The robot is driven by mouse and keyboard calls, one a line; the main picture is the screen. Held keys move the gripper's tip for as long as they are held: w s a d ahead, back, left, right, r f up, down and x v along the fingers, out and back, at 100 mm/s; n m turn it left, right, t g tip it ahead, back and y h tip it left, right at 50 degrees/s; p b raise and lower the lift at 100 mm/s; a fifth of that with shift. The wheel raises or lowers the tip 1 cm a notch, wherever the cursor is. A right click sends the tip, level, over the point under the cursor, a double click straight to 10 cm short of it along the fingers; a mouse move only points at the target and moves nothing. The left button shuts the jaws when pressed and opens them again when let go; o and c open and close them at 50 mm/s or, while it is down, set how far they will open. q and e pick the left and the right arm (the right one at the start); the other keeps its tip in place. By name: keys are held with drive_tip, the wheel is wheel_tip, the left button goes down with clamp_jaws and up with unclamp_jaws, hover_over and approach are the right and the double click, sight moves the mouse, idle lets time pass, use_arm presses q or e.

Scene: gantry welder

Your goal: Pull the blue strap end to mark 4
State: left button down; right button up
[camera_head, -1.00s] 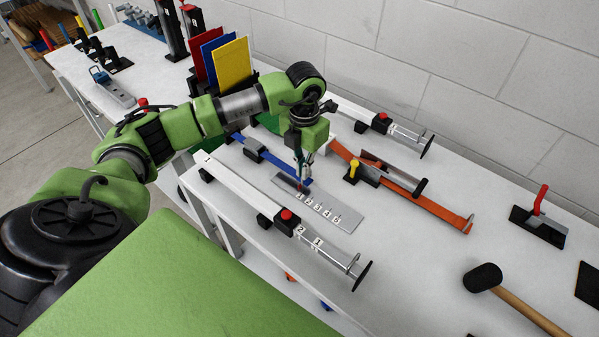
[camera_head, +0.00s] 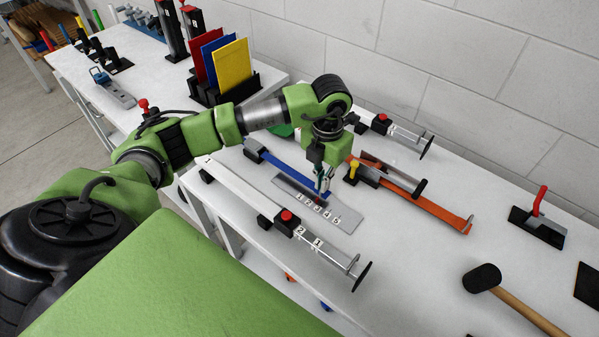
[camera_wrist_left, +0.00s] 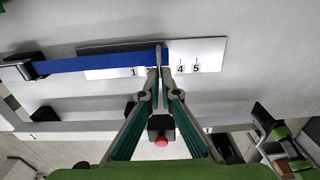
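The blue strap (camera_head: 286,170) runs from a dark buckle (camera_head: 254,151) along a grey plate numbered 1 to 5 (camera_head: 347,224). In the left wrist view, the strap (camera_wrist_left: 100,62) comes in from the left, and its end lies about level with where mark 3 sits. Marks 4 (camera_wrist_left: 180,69) and 5 (camera_wrist_left: 196,69) show bare to the right of it. My left gripper (camera_head: 322,190) points down at the strap end; its fingertips (camera_wrist_left: 160,62) are together on it and cover marks 2 and 3 in the wrist view. My right gripper is not in view.
A clamp with a red knob (camera_head: 287,216) lies in front of the plate. An orange strap (camera_head: 440,211) and a yellow-handled clamp (camera_head: 353,170) stand close to the right of my gripper. A mallet (camera_head: 482,278) lies at the front right.

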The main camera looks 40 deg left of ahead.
use_arm(q)
drive_tip(key=shift+s+d, duration=0.2)
drive_tip(key=shift+d, duration=2)
drive_tip(key=c, duration=1.8)
unclamp_jaws()
drive_tip(key=shift+o, duration=0.2)
drive_tip(key=shift+w+a+r, duration=0.1)
drive_tip(key=shift+r, duration=0.35)
wheel_tip(320, 180, up, 11)
